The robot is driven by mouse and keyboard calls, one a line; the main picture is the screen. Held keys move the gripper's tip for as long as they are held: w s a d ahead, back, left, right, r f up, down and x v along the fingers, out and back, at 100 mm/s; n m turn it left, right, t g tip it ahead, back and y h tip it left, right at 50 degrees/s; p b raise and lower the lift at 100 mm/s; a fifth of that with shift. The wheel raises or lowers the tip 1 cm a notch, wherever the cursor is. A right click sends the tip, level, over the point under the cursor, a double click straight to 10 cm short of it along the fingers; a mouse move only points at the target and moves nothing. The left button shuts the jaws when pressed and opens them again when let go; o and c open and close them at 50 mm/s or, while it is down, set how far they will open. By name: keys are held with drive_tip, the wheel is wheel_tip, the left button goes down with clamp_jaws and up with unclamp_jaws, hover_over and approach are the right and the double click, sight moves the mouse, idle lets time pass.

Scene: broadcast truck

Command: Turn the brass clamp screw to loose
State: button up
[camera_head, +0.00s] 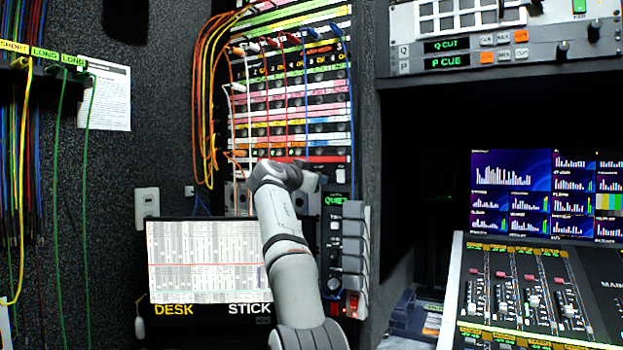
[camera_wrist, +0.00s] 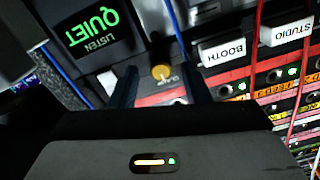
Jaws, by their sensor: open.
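The brass clamp screw (camera_wrist: 161,73) is a small round yellow knob on a pale panel in the wrist view, with small lettering beside it. My gripper (camera_wrist: 159,80) is open, with one dark finger on each side of the screw in the picture. I cannot tell how far the fingertips are from the panel or whether they touch the screw. In the head view my wrist hides the screw, and my fingers cannot be made out there.
A green-lit QUIET display (camera_head: 335,199) sits right of my wrist. Patch rows (camera_head: 310,115) with hanging red, white, orange and blue cords (camera_head: 352,130) are close above. White BOOTH (camera_wrist: 222,50) and STUDIO (camera_wrist: 286,31) labels are near my gripper. A lit screen (camera_head: 205,262) stands below left.

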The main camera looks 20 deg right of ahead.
drive_tip(key=b+v, duration=0.4)
drive_tip(key=v, duration=0.3)
drive_tip(key=shift+s+a, duration=0.2)
drive_tip(key=shift+a, duration=0.1)
drive_tip(key=s+a+f+n+g+y+p, duration=0.2)
drive_tip(key=s+a+f+n+y+p, duration=0.2)
drive_tip(key=s+p, duration=0.6)
drive_tip(key=s+a+f+n+g+y+p, duration=0.3)
drive_tip(key=s+a+f+n+y+p, duration=0.2)
drive_tip(key=s, duration=1.3)
drive_tip(key=s+a+f+n+g+y+p, duration=0.3)
drive_tip(key=s+a+f+p, duration=0.4)
drive_tip(key=s+p, duration=0.6)
wheel_tip(320, 180, down, 2)
drive_tip(key=n+y+p, duration=0.1)
drive_tip(key=y+p, duration=0.1)
drive_tip(key=p, duration=0.1)
drive_tip(key=shift+s+n+p, duration=0.3)
drive_tip(key=shift+s+p, duration=0.1)
